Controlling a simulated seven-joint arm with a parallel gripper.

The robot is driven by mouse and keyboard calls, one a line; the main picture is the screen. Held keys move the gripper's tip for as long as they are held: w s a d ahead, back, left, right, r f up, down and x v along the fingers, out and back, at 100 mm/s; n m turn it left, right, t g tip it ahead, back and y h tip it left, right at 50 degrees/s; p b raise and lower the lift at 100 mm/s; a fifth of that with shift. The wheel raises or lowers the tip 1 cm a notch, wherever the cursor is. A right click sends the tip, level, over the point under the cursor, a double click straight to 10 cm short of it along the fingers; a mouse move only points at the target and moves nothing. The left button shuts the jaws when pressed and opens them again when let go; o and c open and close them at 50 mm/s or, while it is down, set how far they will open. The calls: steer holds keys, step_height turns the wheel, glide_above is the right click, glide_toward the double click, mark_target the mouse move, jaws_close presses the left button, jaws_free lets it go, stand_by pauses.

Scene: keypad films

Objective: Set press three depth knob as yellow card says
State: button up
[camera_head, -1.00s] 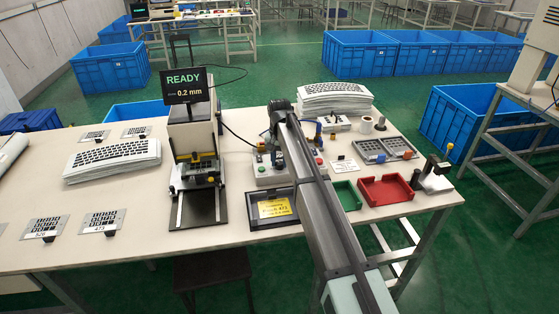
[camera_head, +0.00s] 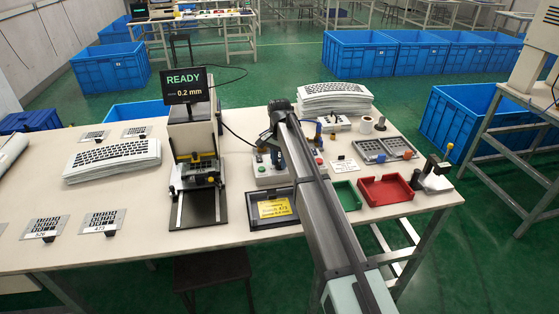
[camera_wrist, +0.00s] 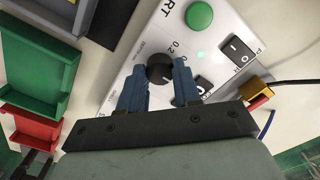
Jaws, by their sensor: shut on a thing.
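My gripper (camera_wrist: 160,86) has its two blue fingers on either side of a black round knob (camera_wrist: 159,66) and is shut on it. The knob sits on a white control box (camera_wrist: 222,28), beside printed marks of which "0.2" is legible. The knob's pointer is not clear. In the head view, the control box (camera_head: 268,180) stands right of the press (camera_head: 193,140), partly hidden by my arm. The press screen (camera_head: 184,84) reads READY and 0.2 mm. The yellow card (camera_head: 274,207) lies in a dark frame in front of the box; its small print is too blurred to read surely.
A green button (camera_wrist: 199,14) and a black rocker switch (camera_wrist: 236,47) are close to the knob on the panel. A green tray (camera_head: 346,195) and a red tray (camera_head: 390,190) lie to the right. Plates and keyboard sheets (camera_head: 113,160) lie left of the press.

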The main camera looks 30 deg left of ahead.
mark_target(279, 163)
steer(key=o, duration=1.1)
steer(key=shift+c, duration=0.2)
step_height(279, 163, up, 14)
steer(key=shift+f, duration=0.1)
stand_by(0.4)
